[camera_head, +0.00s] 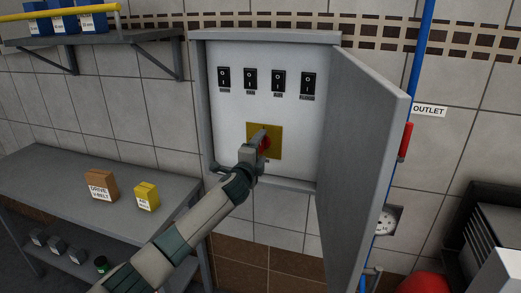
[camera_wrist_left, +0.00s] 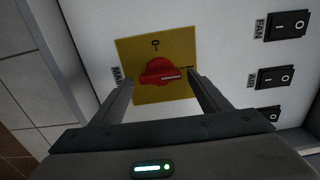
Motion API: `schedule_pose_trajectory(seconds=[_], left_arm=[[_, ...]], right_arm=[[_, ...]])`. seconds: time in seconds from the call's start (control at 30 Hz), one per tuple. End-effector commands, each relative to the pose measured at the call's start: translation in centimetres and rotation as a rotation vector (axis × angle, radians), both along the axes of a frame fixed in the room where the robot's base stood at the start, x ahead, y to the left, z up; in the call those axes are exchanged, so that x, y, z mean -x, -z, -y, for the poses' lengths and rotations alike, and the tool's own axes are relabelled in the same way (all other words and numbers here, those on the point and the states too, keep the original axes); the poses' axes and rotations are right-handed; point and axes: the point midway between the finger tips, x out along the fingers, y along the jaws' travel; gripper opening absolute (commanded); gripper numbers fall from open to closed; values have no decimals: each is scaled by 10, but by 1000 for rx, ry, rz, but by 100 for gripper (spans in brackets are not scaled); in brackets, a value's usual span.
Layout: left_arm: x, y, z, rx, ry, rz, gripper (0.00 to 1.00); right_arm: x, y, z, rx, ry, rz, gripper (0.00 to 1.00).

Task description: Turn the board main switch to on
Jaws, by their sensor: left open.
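The board main switch is a red rotary knob (camera_wrist_left: 160,72) on a yellow plate (camera_wrist_left: 130,55), low on the white panel. It also shows in the head view as a red knob (camera_head: 266,143) on its yellow plate (camera_head: 276,150), partly hidden by my gripper. In the left wrist view an "O" mark is above the knob. The knob's white line points right, toward a small dark mark at the plate's right side. My left gripper (camera_wrist_left: 160,82) is open, its fingers on either side of the knob. I cannot tell whether they touch it. My right gripper is not in view.
Several black rocker switches (camera_head: 250,79) sit above the main switch. The grey cabinet door (camera_head: 361,145) stands open on the right. A bench (camera_head: 60,188) with a brown box (camera_head: 102,185) and a yellow box (camera_head: 146,196) is at left. A shelf (camera_head: 118,39) hangs above it.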

Motion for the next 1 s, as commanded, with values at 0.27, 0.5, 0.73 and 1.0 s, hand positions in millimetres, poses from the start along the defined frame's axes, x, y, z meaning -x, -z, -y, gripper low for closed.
schedule_pose_trajectory(seconds=[0.27, 0.5, 0.73, 1.0], left_arm=[[4, 0, -2, 1, 0, 2, 70], [22, 0, -8, 3, 0, 1, 70], [50, 2, -16, 0, 2, 1, 70], [88, 2, -28, 1, 2, 2, 70]], right_arm=[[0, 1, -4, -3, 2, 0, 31], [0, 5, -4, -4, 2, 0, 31], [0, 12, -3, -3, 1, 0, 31], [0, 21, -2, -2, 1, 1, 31]])
